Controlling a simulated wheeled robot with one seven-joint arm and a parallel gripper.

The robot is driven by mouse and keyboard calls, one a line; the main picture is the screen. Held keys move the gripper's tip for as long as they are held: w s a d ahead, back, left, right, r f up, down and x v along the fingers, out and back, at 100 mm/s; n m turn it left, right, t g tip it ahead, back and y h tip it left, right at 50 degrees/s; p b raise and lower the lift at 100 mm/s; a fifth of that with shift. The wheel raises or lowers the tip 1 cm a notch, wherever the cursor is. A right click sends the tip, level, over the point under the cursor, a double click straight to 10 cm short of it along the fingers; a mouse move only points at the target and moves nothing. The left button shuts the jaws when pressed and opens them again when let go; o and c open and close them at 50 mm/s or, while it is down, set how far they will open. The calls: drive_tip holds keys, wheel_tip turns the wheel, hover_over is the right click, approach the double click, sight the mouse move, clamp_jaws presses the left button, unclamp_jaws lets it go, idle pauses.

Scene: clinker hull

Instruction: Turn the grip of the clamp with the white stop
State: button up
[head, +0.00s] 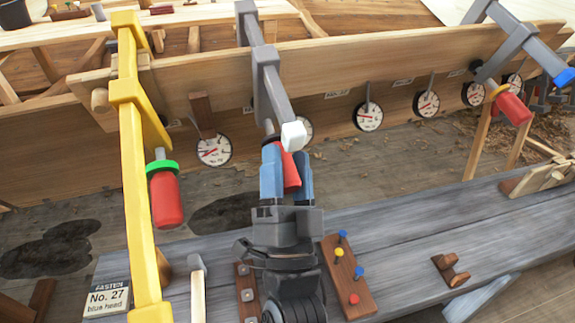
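The clamp with the white stop (293,135) is the grey clamp (270,82) in the middle, hanging over the upper plank edge. Its red grip (291,174) points down below the bar. My gripper (287,168) is at this grip, with blue fingers apart on its left and right. The left finger covers part of the red grip. I cannot tell whether both fingers press on it.
A yellow clamp (131,145) with a red grip (166,196) stands left. Another grey clamp with a blue stop (564,77) is right. Dials (368,116) line the plank. A hammer (198,285) and a peg board (347,276) lie on the bench (420,235).

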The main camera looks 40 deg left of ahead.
sight(290, 191)
drive_tip(key=shift+o, duration=0.8)
drive_tip(key=b+v, duration=0.1)
drive_tip(key=v, duration=0.6)
drive_tip(key=shift+s+d+f, duration=0.25)
drive_tip(key=shift+d, duration=0.1)
drive_tip(key=s+d+f+h+p, duration=0.1)
drive_tip(key=s+d+h+p, duration=0.3)
drive_tip(key=d, duration=0.7)
drive_tip(key=s+d+f+h+p, duration=0.15)
drive_tip(key=s+d+h, duration=0.35)
drive_tip(key=d, duration=0.6)
drive_tip(key=s+d+r+g+h+p, duration=0.2)
drive_tip(key=s+d+r+h+p, duration=0.1)
drive_tip(key=s+d, duration=0.4)
drive_tip(key=s+d+r+n+g+h+p, duration=0.1)
drive_tip(key=s+d+r+g+h+p, duration=0.1)
drive_tip(key=s+d+r, duration=0.4)
drive_tip(key=s+d+h+p, duration=0.1)
drive_tip(key=d, duration=0.2)
drive_tip(key=shift+s+g+h, duration=0.3)
drive_tip(key=shift+s+h, duration=0.05)
drive_tip(key=shift+h, duration=0.05)
